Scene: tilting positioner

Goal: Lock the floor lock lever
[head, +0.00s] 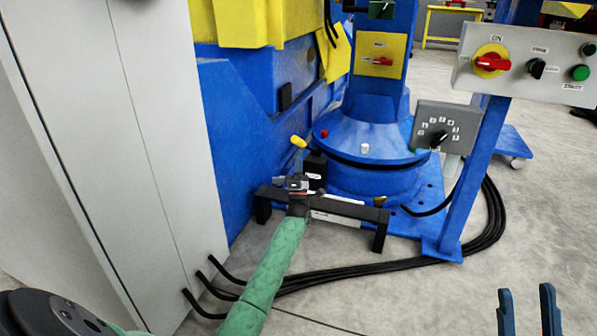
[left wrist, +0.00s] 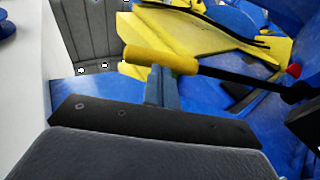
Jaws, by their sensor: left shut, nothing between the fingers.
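The lever has a yellow grip (head: 298,141) on a black rod and stands by a small black block (head: 315,165) at the foot of the blue positioner. In the left wrist view the yellow grip (left wrist: 160,58) lies nearly level, its rod running right and slightly down. My left gripper (head: 299,163) is shut and empty, just below the grip. In the left wrist view its fingers (left wrist: 161,86) rise to the underside of the grip; I cannot tell whether they touch it. My right gripper (head: 527,311) is open and empty at the lower right, far from the lever.
Black cables (head: 400,262) run over the floor. A grey cabinet (head: 110,130) closes off the left; a control panel (head: 530,65) on a blue post stands right.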

